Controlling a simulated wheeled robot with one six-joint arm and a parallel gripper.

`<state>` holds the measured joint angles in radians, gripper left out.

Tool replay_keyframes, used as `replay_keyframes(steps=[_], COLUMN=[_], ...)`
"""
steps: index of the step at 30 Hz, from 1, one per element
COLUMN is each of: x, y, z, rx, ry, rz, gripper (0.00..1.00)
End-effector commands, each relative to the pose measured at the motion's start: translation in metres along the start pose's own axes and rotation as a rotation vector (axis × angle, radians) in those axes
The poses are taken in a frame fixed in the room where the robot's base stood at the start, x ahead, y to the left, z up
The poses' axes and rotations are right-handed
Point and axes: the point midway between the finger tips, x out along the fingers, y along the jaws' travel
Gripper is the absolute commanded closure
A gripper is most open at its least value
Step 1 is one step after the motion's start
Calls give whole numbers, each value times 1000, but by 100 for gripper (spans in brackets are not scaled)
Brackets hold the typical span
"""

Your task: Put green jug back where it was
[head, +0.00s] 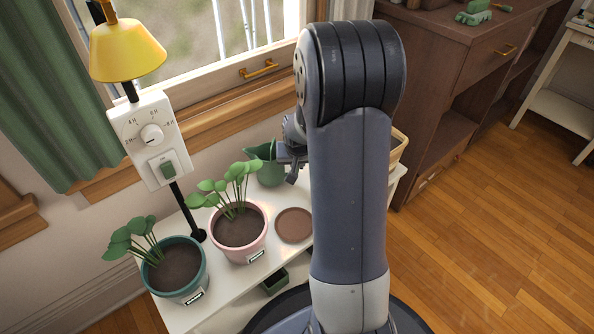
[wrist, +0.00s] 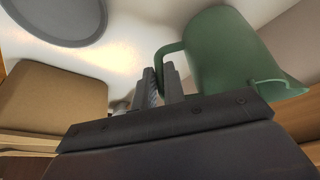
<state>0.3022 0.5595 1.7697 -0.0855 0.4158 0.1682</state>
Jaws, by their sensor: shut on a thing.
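The green jug (head: 268,170) is at the back of the white plant stand (head: 215,312), below the window and behind the pink pot. In the head view my gripper (head: 291,153) is at the jug's right side, partly hidden by my arm. In the wrist view the jug (wrist: 235,50) is to the right, and its handle (wrist: 169,52) reaches in between my fingertips. My gripper (wrist: 160,85) is shut on the handle. I cannot tell whether the jug's base touches the stand.
A pink pot (head: 240,253) and a teal pot (head: 180,292) with plants stand left of a bare brown round saucer (head: 294,225). A lamp post with a timer box (head: 150,140) rises behind. A tan basket (head: 398,150) is to the right, partly hidden.

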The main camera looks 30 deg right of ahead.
Motion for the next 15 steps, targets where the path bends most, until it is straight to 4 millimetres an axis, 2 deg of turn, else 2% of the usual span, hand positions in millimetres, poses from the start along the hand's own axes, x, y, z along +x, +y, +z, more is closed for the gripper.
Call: replay_keyframes(steps=[1, 2, 14, 15], x=[11, 13, 16, 16], y=[0, 0, 0, 0], z=[4, 5, 6, 6], rx=[0, 0, 0, 0], ry=[0, 1, 2, 1], rz=[0, 0, 0, 0], gripper=[100, 100, 100, 87])
